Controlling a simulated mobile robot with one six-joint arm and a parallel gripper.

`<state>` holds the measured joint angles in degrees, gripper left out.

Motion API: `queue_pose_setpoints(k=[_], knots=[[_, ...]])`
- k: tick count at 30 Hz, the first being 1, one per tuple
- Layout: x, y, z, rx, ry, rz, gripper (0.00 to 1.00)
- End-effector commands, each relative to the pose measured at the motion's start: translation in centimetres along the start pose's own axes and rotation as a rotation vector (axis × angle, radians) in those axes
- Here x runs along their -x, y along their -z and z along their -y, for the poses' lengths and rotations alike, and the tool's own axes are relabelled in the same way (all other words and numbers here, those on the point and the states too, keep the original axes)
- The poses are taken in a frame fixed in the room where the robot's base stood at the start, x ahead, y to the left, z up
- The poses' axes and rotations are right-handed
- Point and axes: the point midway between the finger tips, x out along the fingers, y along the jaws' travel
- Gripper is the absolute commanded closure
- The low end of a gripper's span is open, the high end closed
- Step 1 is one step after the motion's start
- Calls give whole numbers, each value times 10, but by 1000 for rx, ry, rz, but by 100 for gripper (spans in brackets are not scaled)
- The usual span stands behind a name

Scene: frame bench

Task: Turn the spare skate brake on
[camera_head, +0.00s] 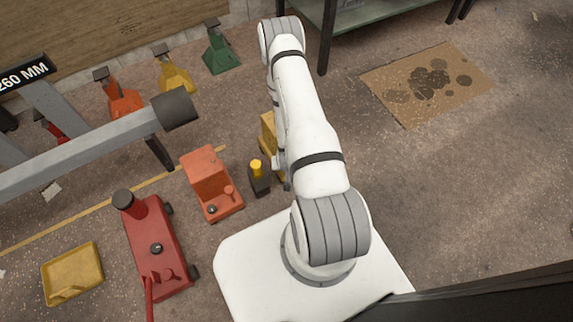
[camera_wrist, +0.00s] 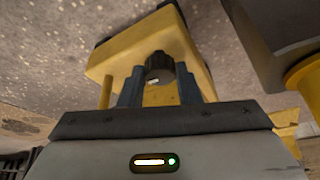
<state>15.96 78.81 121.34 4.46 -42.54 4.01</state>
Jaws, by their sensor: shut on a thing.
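A yellow skate (camera_head: 267,130) stands on the floor in the head view, mostly hidden behind my arm. In the wrist view the yellow skate (camera_wrist: 130,50) fills the upper middle, with a round dark brake knob (camera_wrist: 159,66) on its face. A small pale mark shows on the knob's lower edge. My gripper (camera_wrist: 158,85) has its two dark fingers on either side of the knob and is shut on it. I cannot tell the brake's setting.
An orange skate (camera_head: 209,182) and a dark bottle with a yellow cap (camera_head: 258,178) stand close left of my arm. A red floor jack (camera_head: 157,248), a yellow tray (camera_head: 72,273) and a grey beam (camera_head: 85,150) lie further left. Floor right is clear, with stained cardboard (camera_head: 405,110).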

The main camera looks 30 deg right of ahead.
Motion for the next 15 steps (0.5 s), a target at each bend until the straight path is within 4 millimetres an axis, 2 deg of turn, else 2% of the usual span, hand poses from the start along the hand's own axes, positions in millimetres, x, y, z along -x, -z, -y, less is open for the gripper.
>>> queue_pose_setpoints(k=[2,3,10,15], knots=[[0,0,0,0,0,1,93],[0,0,0,0,0,1,67],[0,0,0,0,0,1,48],[0,0,0,-1,0,0,48]])
